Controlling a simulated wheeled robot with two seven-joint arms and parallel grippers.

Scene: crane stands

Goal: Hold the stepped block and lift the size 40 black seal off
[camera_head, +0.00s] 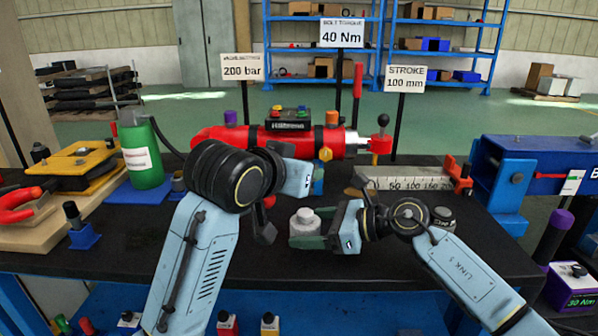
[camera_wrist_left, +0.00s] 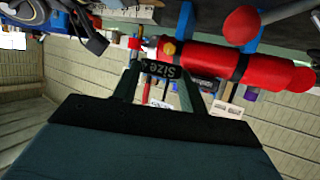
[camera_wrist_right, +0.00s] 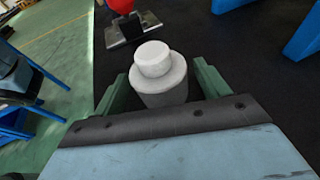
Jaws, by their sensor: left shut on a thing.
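The grey stepped block (camera_head: 303,223) stands on the black bench top, upright. It also shows in the right wrist view (camera_wrist_right: 160,80), its narrow step uppermost and no black ring on it. My right gripper (camera_wrist_right: 163,82) has its green fingers on either side of the block's wider part and is closed on it; any slight gap is hard to judge. My left gripper (camera_wrist_left: 160,72) is shut on a black piece marked "Size 4…", the black seal (camera_wrist_left: 165,69); the last digit is unclear. The seal is clear of the block. In the head view my left wrist hides it.
The red cylinder (camera_head: 332,144) lies across the back of the bench. A green bottle (camera_head: 143,150) and yellow block stand left. A scale (camera_head: 405,183) lies behind my right wrist, and a blue press (camera_head: 530,165) is at right. Bare bench lies before the block.

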